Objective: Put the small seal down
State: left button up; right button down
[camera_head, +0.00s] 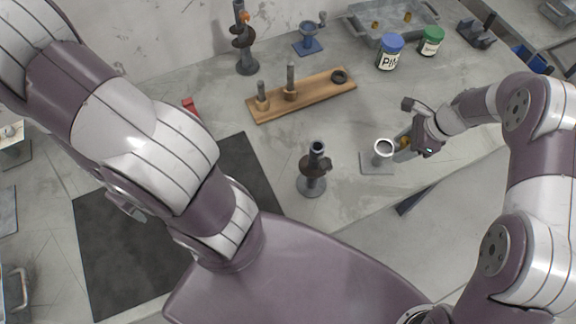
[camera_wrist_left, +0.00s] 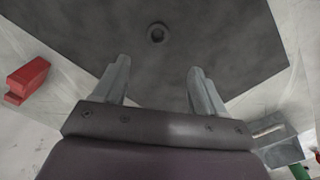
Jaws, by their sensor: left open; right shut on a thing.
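A small dark ring, which looks like the small seal (camera_wrist_left: 157,33), lies flat on the black mat (camera_wrist_left: 225,45) in the left wrist view. My left gripper (camera_wrist_left: 158,78) is open, its two fingers apart and empty, with the ring beyond the fingertips. In the head view my left arm hides the ring, and the mat (camera_head: 110,265) shows only in part. My right gripper (camera_head: 407,140) is shut on a small brass-coloured part, mostly hidden by the fingers, beside a stand with a white-rimmed cup (camera_head: 383,150).
A wooden board (camera_head: 310,92) with pegs and a black ring (camera_head: 338,76) lies at the back. A dark auger post (camera_head: 312,170) stands mid-table, another (camera_head: 244,40) behind. Blue-lidded (camera_head: 391,50) and green-lidded (camera_head: 431,41) jars stand near a metal tray (camera_head: 370,32). A red block (camera_wrist_left: 27,80) lies beside the mat.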

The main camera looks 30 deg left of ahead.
pick_arm(q)
jog(key=f, duration=1.1)
jog(key=shift+w+d, duration=0.1)
jog(key=shift+d, duration=0.25)
jog(key=c, duration=1.2)
notch_tip(320, 180, up, 10)
